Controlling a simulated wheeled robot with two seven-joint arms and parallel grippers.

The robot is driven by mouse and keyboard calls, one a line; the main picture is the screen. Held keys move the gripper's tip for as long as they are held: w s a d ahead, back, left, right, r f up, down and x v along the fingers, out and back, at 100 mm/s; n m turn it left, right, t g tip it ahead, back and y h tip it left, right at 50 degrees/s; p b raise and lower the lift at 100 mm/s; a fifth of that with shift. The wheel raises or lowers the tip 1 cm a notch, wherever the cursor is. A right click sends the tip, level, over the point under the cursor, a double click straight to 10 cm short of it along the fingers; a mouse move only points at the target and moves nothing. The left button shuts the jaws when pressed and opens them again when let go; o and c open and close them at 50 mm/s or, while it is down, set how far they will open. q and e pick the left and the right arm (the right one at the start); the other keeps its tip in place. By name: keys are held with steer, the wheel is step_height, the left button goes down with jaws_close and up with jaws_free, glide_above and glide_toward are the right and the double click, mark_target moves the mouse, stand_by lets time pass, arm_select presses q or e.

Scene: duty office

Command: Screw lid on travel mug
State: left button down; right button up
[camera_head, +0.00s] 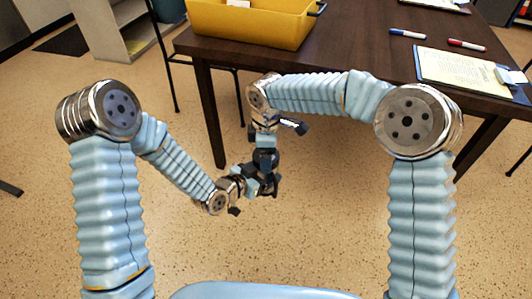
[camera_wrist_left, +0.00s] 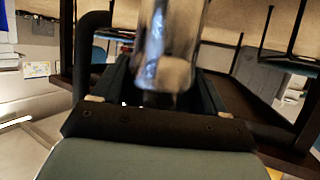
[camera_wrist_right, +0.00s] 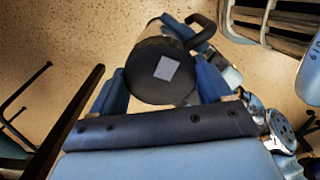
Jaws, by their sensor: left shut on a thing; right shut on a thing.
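My left gripper (camera_head: 254,183) and right gripper (camera_head: 266,158) meet in front of the table, above the floor. In the left wrist view, the travel mug (camera_wrist_left: 172,40) is a blurred, shiny metallic cylinder between the left fingers, with a dark lower end. A black curved handle shows at its left. In the right wrist view, the lid (camera_wrist_right: 150,82) is a dark round piece with a pale square on its face, between the blue fingers of the right gripper (camera_wrist_right: 162,92). The handle shows behind it. The lid appears in line with the mug; whether it is seated cannot be told.
A dark brown table (camera_head: 350,55) stands ahead, bearing a yellow bin (camera_head: 250,22), a blue marker (camera_head: 407,34), a red marker (camera_head: 467,45) and a clipboard (camera_head: 460,72). A pale shelf unit (camera_head: 115,35) stands at the back left. The floor (camera_head: 300,240) below my grippers is clear.

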steer(key=o, duration=1.1)
steer(key=shift+r, duration=2.3)
